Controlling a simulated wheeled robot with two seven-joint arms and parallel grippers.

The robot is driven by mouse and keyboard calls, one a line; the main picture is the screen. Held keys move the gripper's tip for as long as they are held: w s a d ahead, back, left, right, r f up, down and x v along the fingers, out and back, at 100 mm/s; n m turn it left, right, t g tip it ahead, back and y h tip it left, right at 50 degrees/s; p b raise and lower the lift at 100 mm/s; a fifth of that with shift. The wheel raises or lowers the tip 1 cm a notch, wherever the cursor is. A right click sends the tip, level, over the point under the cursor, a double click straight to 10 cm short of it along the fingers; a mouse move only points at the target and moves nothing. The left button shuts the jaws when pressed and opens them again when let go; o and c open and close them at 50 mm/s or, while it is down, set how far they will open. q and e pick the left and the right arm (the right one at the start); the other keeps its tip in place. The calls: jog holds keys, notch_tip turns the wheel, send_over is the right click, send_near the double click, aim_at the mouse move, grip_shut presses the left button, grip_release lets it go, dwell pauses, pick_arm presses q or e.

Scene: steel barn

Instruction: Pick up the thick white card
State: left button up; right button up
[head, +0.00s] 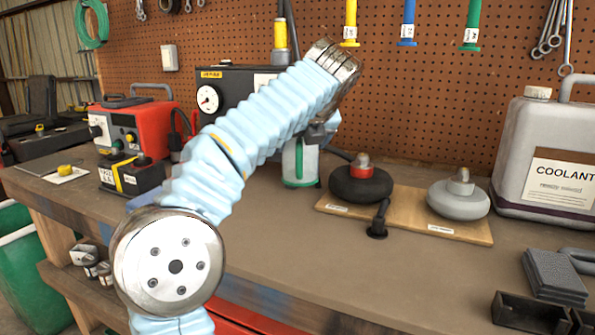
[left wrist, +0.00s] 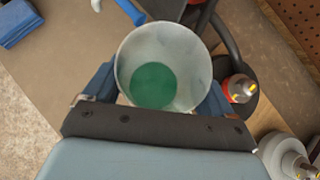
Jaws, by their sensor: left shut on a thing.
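My left gripper (head: 318,134) reaches over the bench and is partly hidden by its own arm in the head view. It is shut on a pale cup with a green bottom (head: 297,165), which appears to stand on the bench top. In the left wrist view the cup (left wrist: 150,50) sits between the two fingers, seen from above, open and empty-looking. A flat white card-like piece (head: 62,179) lies at the far left of the bench with a small yellow object on it, well away from the gripper. I cannot tell its thickness. My right gripper is not in view.
Right of the cup, a wooden board (head: 405,212) holds a black round weight (head: 361,187) and a grey one (head: 458,199). A red machine (head: 145,125) and gauge box (head: 232,88) stand behind. A coolant jug (head: 540,150) is at right. The front middle bench is clear.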

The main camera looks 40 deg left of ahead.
aim_at(294, 169)
pick_arm(q)
jog(key=x, duration=0.5)
jog(key=shift+s+f, duration=0.3)
jog(key=shift+f, duration=0.15)
jog(key=f, duration=0.3)
jog(key=shift+w+a+f, duration=0.1)
jog(key=shift+a+f, duration=0.2)
jog(key=shift+f, duration=0.05)
jog(key=o, duration=0.9)
